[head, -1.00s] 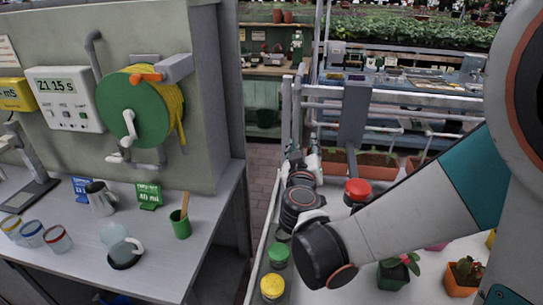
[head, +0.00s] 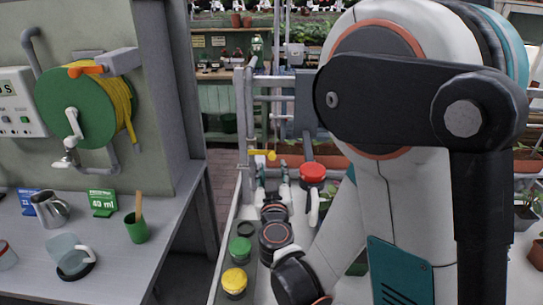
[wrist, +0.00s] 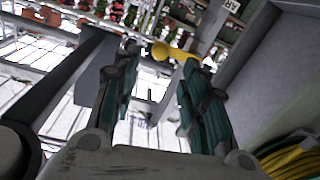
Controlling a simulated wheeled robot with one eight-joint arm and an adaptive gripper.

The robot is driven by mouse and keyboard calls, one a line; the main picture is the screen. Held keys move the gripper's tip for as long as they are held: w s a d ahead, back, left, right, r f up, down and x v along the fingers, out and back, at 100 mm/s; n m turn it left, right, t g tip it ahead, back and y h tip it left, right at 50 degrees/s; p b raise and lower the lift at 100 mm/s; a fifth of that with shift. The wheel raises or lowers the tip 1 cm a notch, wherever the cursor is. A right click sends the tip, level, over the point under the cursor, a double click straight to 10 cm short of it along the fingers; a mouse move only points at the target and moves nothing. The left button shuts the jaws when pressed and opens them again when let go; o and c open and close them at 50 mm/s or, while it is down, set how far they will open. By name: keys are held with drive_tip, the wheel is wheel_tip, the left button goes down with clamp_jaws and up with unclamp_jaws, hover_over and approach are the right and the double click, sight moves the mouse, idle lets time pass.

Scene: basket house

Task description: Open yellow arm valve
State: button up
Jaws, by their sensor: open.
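The yellow valve arm (head: 262,154) shows in the head view as a small yellow handle on the pale metal pipe frame, just beyond my gripper. In the wrist view the yellow valve arm (wrist: 174,52) lies roughly crosswise ahead, near the fingertips. My gripper (head: 273,170) points away from me toward it, its teal fingers spread apart. In the wrist view my gripper (wrist: 160,68) is open with nothing held between the fingers. I cannot tell whether a finger touches the valve arm. My own arm covers much of the right side of the head view.
A red-topped fixture (head: 313,173) stands right of my gripper. Yellow (head: 234,281) and green (head: 240,250) lidded jars stand below. A grey counter (head: 110,235) with a green cup (head: 137,229) is at left, under a green hose reel (head: 75,108). A narrow floor gap separates the counter and the frame.

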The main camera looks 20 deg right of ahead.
sight(272, 158)
drive_tip(key=b+x, duration=0.1)
drive_tip(key=x, duration=0.6)
drive_tip(key=shift+w, duration=0.2)
clamp_jaws()
